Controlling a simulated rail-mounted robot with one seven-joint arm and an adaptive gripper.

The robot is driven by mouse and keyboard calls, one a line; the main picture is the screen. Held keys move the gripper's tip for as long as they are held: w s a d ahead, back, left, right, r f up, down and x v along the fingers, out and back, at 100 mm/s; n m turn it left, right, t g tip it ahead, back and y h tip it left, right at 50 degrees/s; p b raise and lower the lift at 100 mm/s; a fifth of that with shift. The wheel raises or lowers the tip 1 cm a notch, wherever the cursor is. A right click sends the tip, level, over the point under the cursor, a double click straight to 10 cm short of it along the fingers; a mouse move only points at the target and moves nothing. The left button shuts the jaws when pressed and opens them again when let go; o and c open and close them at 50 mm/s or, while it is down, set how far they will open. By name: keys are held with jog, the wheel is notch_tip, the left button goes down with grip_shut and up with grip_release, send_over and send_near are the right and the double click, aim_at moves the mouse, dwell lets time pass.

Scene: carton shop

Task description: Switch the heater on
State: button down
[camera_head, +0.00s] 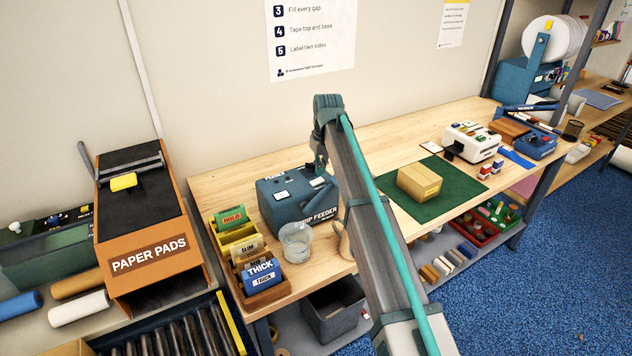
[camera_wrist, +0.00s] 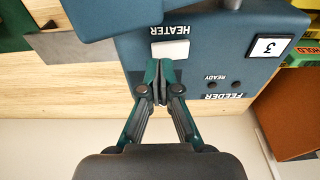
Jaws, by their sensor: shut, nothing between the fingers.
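The blue feeder machine (camera_head: 285,207) stands on the wooden bench, left of my arm. In the head view my gripper (camera_head: 320,163) is at the machine's upper right.
A carton (camera_head: 419,182) lies on a green mat (camera_head: 455,200) to the right. Bare bench lies behind the machine.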

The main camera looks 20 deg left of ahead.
aim_at(321, 179)
jog(key=shift+f+b, duration=0.35)
jog(key=shift+f, duration=0.75)
dwell(1.1)
jog(key=shift+r+p, duration=1.7)
jog(key=shift+r, duration=1.8)
